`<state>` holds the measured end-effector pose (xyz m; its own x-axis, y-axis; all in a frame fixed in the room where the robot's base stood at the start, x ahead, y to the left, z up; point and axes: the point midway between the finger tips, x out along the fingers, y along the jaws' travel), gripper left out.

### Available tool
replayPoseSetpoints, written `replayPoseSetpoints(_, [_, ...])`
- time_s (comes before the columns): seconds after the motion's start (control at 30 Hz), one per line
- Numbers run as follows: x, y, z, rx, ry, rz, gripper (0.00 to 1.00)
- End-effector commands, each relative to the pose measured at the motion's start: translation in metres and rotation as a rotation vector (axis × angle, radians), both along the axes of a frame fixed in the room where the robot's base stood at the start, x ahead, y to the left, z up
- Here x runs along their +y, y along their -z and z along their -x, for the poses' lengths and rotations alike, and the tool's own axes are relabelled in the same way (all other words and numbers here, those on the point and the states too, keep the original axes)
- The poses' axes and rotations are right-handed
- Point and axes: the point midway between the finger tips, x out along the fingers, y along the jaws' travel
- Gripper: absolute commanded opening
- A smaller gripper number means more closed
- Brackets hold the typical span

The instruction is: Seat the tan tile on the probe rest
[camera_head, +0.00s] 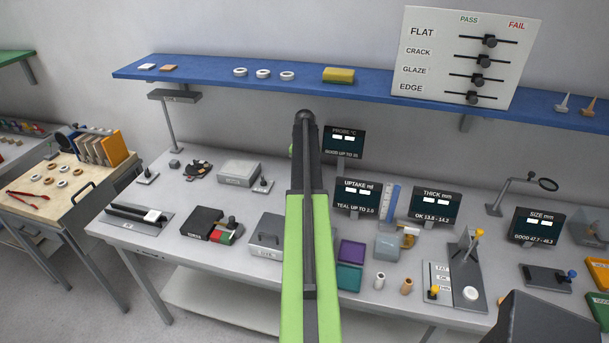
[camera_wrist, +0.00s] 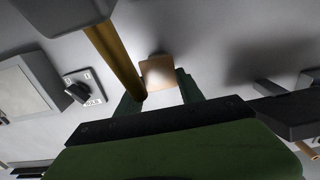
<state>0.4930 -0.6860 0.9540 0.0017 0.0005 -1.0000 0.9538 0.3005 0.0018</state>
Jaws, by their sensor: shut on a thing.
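My gripper (camera_wrist: 161,90) is shut on the tan tile (camera_wrist: 158,71) in the wrist view, with green fingers on either side of it. A pale patch shows just below the tile; I cannot tell what it is. A brownish bar (camera_wrist: 113,58) slants down from a dark block to just left of the tile; I cannot tell whether they touch. In the head view my arm hides the tile and nearly all of the gripper. The probe readout (camera_head: 344,142) stands just right of the arm's end. I cannot make out the probe rest clearly.
A rotary switch (camera_wrist: 77,91) and a grey box (camera_wrist: 22,92) lie left of the gripper in the wrist view. A blue shelf (camera_head: 207,76) runs behind the bench. The uptake readout (camera_head: 358,197) and colored trays (camera_head: 351,251) stand right of my arm.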

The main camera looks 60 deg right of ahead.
Motion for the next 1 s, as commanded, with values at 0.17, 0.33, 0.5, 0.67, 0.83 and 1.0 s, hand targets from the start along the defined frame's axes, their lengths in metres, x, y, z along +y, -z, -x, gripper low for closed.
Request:
replayPoseSetpoints(0.17, [0.000, 0.008, 0.000, 0.000, 0.000, 0.000, 0.05])
replayPoseSetpoints(0.33, [0.000, 0.018, -0.001, 0.000, -0.001, 0.000, 0.05])
replayPoseSetpoints(0.5, [0.000, 0.026, -0.001, 0.000, -0.001, 0.000, 0.05])
replayPoseSetpoints(0.67, [0.001, 0.024, -0.001, 0.000, -0.002, 0.000, 0.05])
replayPoseSetpoints(0.83, [0.001, 0.025, -0.002, -0.001, -0.003, 0.000, 0.05])
replayPoseSetpoints(1.0, [0.001, 0.028, -0.003, -0.001, -0.004, 0.000, 0.05])
